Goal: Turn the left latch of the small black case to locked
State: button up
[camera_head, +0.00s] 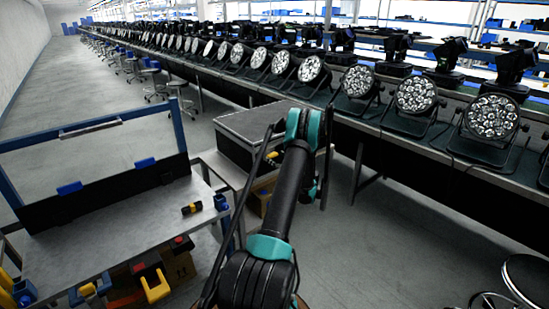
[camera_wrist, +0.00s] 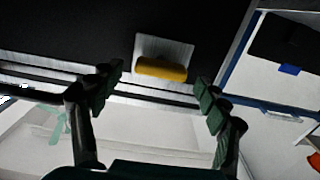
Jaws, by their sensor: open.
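The black case (camera_head: 237,124) with metal edges stands on a small light table beyond my arm in the head view. In the wrist view its black face (camera_wrist: 90,35) fills the upper middle. A latch with a yellow handle (camera_wrist: 162,69) on a silver plate (camera_wrist: 165,46) sits on that face, the handle lying crosswise. My gripper (camera_wrist: 158,94) is open, with one dark green-padded finger on each side of the latch in the picture and nothing between them. Whether the fingers touch the case cannot be told. In the head view, my arm hides the gripper's fingertips and part of the case front.
A workbench (camera_head: 100,225) with a blue frame stands at left, with a small black-and-yellow item (camera_head: 191,208) on it. A long table of stage lights (camera_head: 415,94) runs along the right. A stool (camera_head: 525,278) is at lower right. Open floor lies between.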

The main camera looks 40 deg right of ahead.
jog(key=shift+w, duration=0.8)
jog(key=shift+c, duration=0.3)
jog(key=c, duration=1.1)
